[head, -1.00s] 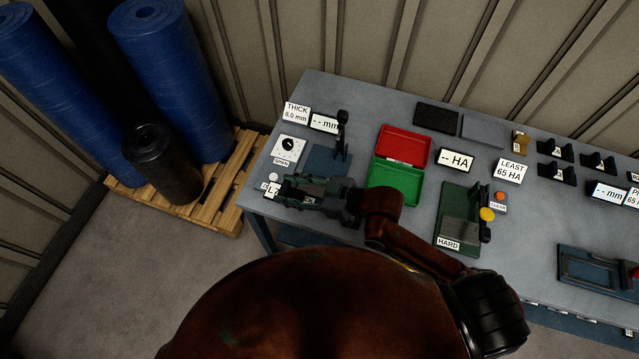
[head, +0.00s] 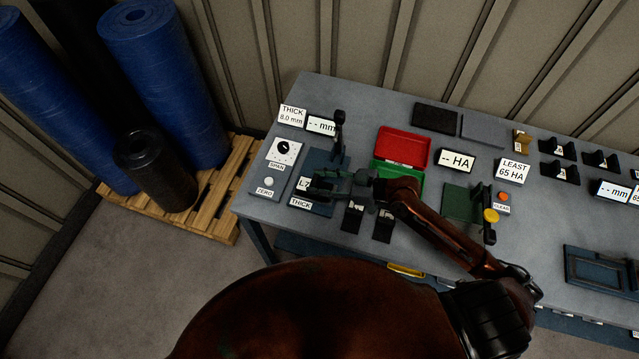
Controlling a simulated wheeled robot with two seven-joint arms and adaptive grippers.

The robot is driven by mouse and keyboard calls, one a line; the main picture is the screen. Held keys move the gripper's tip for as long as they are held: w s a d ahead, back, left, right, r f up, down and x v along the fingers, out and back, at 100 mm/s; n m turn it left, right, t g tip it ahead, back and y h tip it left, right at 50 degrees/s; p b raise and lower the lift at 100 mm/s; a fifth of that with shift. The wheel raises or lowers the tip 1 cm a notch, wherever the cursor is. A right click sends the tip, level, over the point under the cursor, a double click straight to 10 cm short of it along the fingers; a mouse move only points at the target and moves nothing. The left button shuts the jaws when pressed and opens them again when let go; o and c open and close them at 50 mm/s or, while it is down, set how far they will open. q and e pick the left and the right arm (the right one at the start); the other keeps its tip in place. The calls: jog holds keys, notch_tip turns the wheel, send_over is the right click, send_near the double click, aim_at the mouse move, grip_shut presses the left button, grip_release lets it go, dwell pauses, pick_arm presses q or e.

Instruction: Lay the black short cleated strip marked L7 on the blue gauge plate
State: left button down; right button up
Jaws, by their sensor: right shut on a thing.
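The blue gauge plate (head: 324,158) lies near the left end of the bench, with a THICK label at its front edge and a dark upright post at its right. My right gripper (head: 320,188) is over the front part of this plate and shut on the black L7 strip (head: 306,184). The strip's white L7 tag shows left of the fingers; the gripper hides most of the rest. I cannot tell whether the strip touches the plate. My left gripper is not in view.
Two black strips (head: 353,218) lie at the bench's front edge, right of the plate. A red and green tray (head: 403,147) is behind my right arm. The SPAN and ZERO panel (head: 283,151) is left of the plate. The green HARD plate (head: 460,203) is further right.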

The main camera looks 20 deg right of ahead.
jog(key=shift+f, duration=0.6)
jog(key=shift+f, duration=0.25)
jog(key=o, duration=1.3)
jog(key=shift+r, duration=0.1)
jog(key=shift+r, duration=0.1)
